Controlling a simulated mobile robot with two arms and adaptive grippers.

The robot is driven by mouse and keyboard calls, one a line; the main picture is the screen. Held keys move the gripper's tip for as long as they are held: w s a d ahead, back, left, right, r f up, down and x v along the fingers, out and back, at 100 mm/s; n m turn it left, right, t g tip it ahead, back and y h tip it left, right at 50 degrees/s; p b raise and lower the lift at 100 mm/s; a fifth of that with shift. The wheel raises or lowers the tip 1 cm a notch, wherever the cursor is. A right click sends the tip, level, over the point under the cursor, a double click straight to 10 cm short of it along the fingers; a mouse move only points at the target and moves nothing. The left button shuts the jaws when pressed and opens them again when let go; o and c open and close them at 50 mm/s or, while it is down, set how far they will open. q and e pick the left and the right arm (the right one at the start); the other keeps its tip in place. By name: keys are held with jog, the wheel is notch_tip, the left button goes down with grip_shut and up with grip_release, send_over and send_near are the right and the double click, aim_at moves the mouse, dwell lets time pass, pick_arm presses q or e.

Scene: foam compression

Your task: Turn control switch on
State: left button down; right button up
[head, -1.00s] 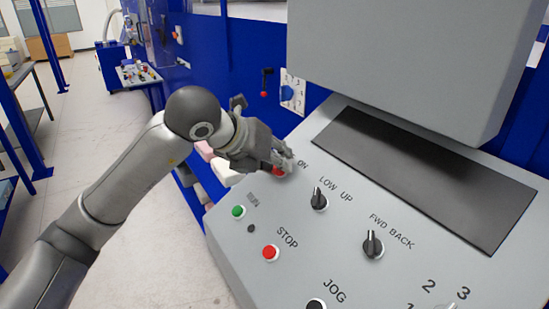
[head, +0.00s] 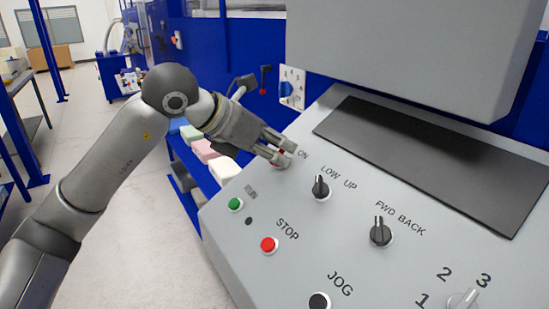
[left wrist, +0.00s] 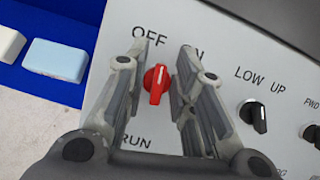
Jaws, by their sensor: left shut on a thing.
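The red control switch (left wrist: 157,84) sits on the grey panel (head: 300,230) between the OFF and ON labels. Its handle points roughly up in the left wrist view, between the two labels. In the head view only a little red of the switch (head: 281,152) shows between the fingers. My left gripper (head: 286,151) reaches in from the left, with a finger on each side of the switch, shut on it. Contact with the handle is hard to see. My right gripper is not in view.
Black LOW/UP (head: 321,187) and FWD/BACK (head: 380,232) knobs are to the right of the switch. A green button (head: 235,204) and red STOP button (head: 269,244) are below. A large grey box (head: 410,55) overhangs the panel. Coloured blocks (head: 204,150) lie left.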

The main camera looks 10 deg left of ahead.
pick_arm(q)
jog(key=shift+m+h, duration=0.3)
jog(key=shift+m, duration=0.8)
jog(key=m+g, duration=0.1)
jog(key=m, duration=0.2)
jog(key=shift+h+b, duration=0.35)
jog(key=shift+h, duration=0.05)
jog(key=m, duration=0.2)
jog(key=m+g, duration=0.1)
jog(key=m, duration=0.1)
jog(key=shift+s+d+m+g, duration=0.1)
jog(key=shift+s+m+g, duration=0.05)
jog(key=shift+m+g, duration=0.15)
jog(key=shift+m+p, duration=0.3)
jog(key=shift+m, duration=0.1)
jog(key=c, duration=1.6)
grip_release()
jog(key=shift+o, duration=0.2)
jog(key=v, duration=1.2)
jog(key=shift+a, duration=0.25)
